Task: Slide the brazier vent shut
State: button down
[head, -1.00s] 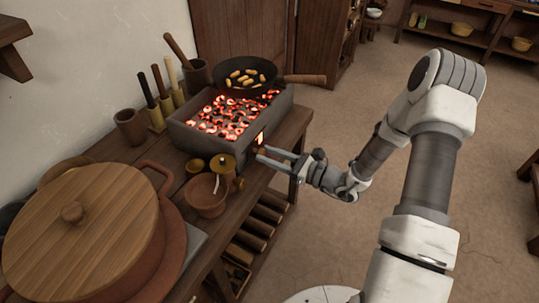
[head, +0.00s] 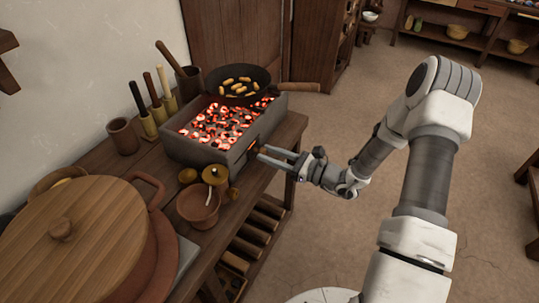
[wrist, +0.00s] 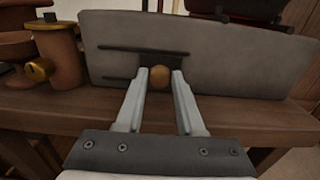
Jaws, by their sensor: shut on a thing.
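The grey brazier (head: 205,152) stands on the wooden bench, full of glowing coals. Its front side faces my gripper (head: 262,154) and fills much of the wrist view (wrist: 230,60). Two dark rails run along that side, with a dark vent plate (wrist: 122,64) between them. The plate bears a round wooden knob (wrist: 159,76). My gripper's fingers are shut on the knob, one on each side. The fingers hide part of the plate's lower edge.
A dark pan (head: 240,84) of food sits on the brazier's far end, its handle pointing right. The floor right of the bench is clear.

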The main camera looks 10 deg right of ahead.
jog(key=shift+w+d, duration=0.25)
jog(key=c, duration=0.6)
grip_release()
jog(key=shift+o, duration=0.3)
jog(key=shift+s, duration=0.15)
jog(key=p+v, duration=0.3)
jog(key=v, duration=1.4)
jog(key=shift+p, duration=0.4)
jog(key=shift+s+d, duration=0.1)
